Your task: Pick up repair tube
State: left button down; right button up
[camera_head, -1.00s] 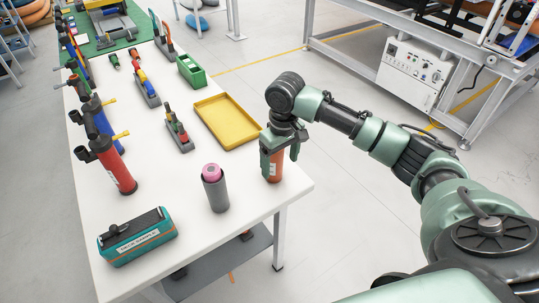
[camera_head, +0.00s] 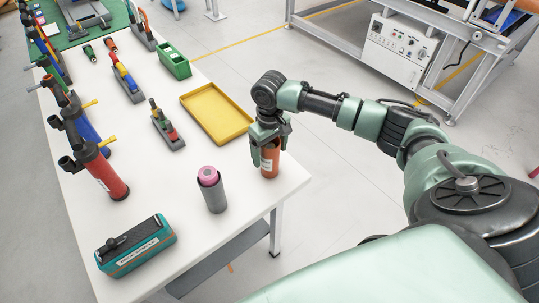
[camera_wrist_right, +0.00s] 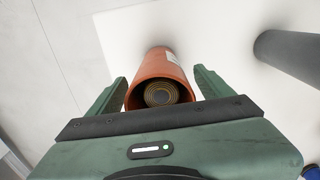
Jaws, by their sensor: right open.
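An orange tube (camera_head: 270,166) with a white label stands upright near the table's right edge. In the right wrist view the orange tube (camera_wrist_right: 158,66) shows its open end, with a rolled, ringed thing inside. My right gripper (camera_head: 269,148) points down over it, open, with one finger on each side. In the wrist view the right gripper (camera_wrist_right: 159,88) shows gaps between its fingers and the tube. A grey tube (camera_head: 212,193) holding a pink roll stands to the left; the grey tube (camera_wrist_right: 291,52) also shows in the wrist view. My left gripper is out of view.
The white table (camera_head: 150,205) has a yellow tray (camera_head: 217,113) behind the orange tube. A teal box (camera_head: 136,246) lies at the front left. Red and blue pumps (camera_head: 103,171) line the left edge. Bare tabletop surrounds the orange tube.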

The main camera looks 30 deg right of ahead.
jog(key=shift+f, duration=0.15)
jog(key=shift+c, duration=0.3)
jog(key=c, duration=1.3)
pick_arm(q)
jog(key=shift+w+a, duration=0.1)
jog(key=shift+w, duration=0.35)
pick_arm(e)
jog(key=shift+c, duration=0.2)
